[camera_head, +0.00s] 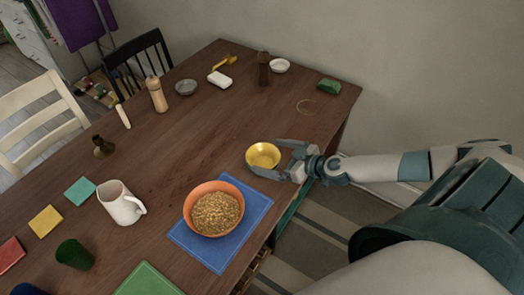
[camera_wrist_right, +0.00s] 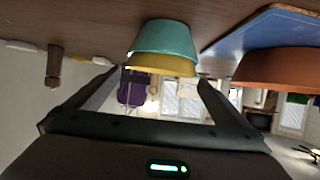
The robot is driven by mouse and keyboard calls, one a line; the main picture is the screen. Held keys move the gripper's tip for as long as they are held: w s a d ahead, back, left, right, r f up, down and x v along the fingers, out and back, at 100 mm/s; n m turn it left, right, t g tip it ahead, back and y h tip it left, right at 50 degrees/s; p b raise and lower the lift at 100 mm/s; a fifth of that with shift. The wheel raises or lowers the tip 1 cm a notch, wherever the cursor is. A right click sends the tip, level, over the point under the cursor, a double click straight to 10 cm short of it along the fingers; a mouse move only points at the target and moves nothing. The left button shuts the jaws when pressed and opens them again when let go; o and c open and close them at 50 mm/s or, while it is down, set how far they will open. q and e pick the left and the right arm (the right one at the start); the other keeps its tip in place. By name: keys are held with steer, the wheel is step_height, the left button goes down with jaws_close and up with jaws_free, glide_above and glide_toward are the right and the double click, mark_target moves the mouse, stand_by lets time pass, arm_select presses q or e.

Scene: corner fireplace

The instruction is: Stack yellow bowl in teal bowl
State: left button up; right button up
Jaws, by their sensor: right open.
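The yellow bowl (camera_head: 263,154) is upright on the table, near its right edge. In the right wrist view, which is upside down, the yellow bowl (camera_wrist_right: 161,66) sits nested in the teal bowl (camera_wrist_right: 163,38), its upper part standing above the teal rim. The teal bowl rests on the table; in the head view I cannot make it out under the yellow bowl. My right gripper (camera_head: 268,157) is open, with one finger on each side of the yellow bowl in the head view. I cannot tell whether the fingers touch it. My left gripper is not in view.
A blue mat (camera_head: 252,208) with an orange bowl (camera_head: 190,214) of grain lies close by toward the front. A white pitcher (camera_head: 118,203) and a green cup (camera_head: 74,254) stand further left. The table (camera_head: 215,130) behind the yellow bowl is mostly clear.

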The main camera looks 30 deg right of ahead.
steer(key=shift+b+v, duration=0.45)
steer(key=shift+v, duration=2.05)
